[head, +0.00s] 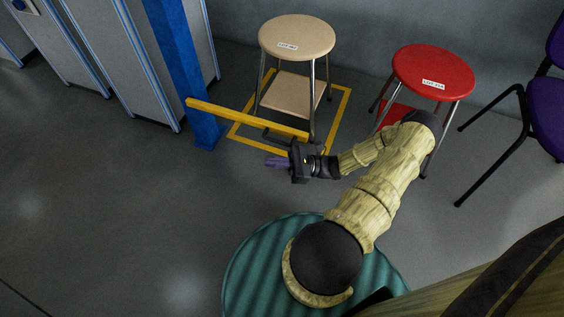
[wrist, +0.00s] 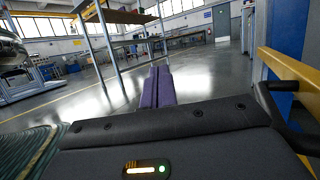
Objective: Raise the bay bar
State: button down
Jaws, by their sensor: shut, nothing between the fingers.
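The bay bar (head: 245,118) is a yellow bar. It runs from the blue post (head: 180,60) on the left to just behind my gripper, and looks lowered, roughly level, across the front of the marked bay. My gripper (head: 270,162) is in front of the bar's right end, with its purple fingers pointing left. In the wrist view the fingers (wrist: 158,85) are together and empty. The bar (wrist: 285,68) shows at the right there, apart from the fingers, with a black handle-like rod (wrist: 287,86) beside it.
A beige stool (head: 297,37) stands inside a yellow floor square behind the bar. A red stool (head: 433,72) stands to its right, and a purple chair (head: 545,100) at the far right. Grey panels (head: 120,60) stand at the left. The floor at lower left is clear.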

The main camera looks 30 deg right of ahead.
jog(key=d+f+m+t+h+b, duration=0.7)
jog(key=d+f+m+t+b, duration=0.2)
jog(key=f+t, duration=0.4)
jog(key=shift+d+f+m+t+h+b, duration=0.35)
jog(key=shift+m+t+b, duration=0.2)
jog(key=shift+m+t, duration=0.5)
jog(key=shift+w, duration=0.1)
jog(key=p, duration=0.4)
send_near(275, 142)
jog(key=w+r, duration=0.1)
jog(key=w+a+r, duration=0.1)
jog(key=w, duration=0.1)
jog(key=shift+w+a+r, duration=0.1)
jog(key=shift+w+a, duration=0.1)
jog(key=shift+w, duration=0.1)
jog(key=shift+w+a+r, duration=0.2)
jog(key=shift+w+r, duration=0.15)
jog(key=shift+w, duration=0.1)
jog(key=shift+r, duration=0.15)
